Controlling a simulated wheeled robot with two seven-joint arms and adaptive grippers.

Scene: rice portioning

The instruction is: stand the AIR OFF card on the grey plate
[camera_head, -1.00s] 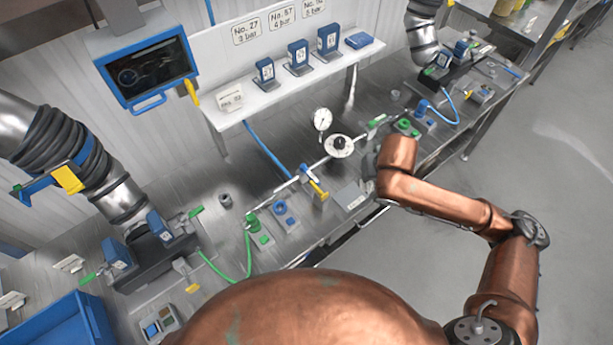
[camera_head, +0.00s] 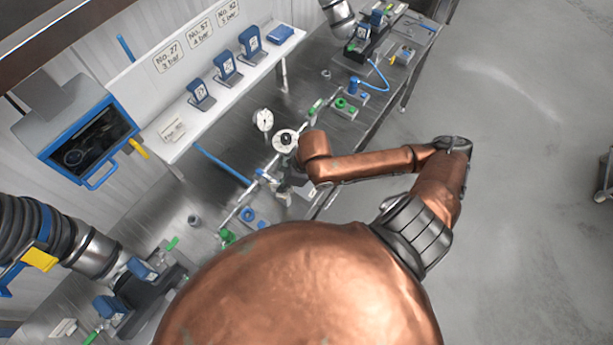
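A small white card (camera_head: 172,130) with print too small to read stands at the left end of the white shelf; it may be the AIR OFF card. A pale grey patch (camera_head: 304,190) on the bench, just below my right wrist, may be the grey plate; most of it is hidden. My copper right arm reaches over the bench from the right. Its dark gripper (camera_head: 289,183) points down near the bench edge, largely covered by the wrist, so its fingers are unclear. My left gripper is not in view.
A white gauge (camera_head: 263,119) and a round white dial (camera_head: 285,140) stand beside my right wrist. Open grey floor (camera_head: 510,200) lies right of the bench.

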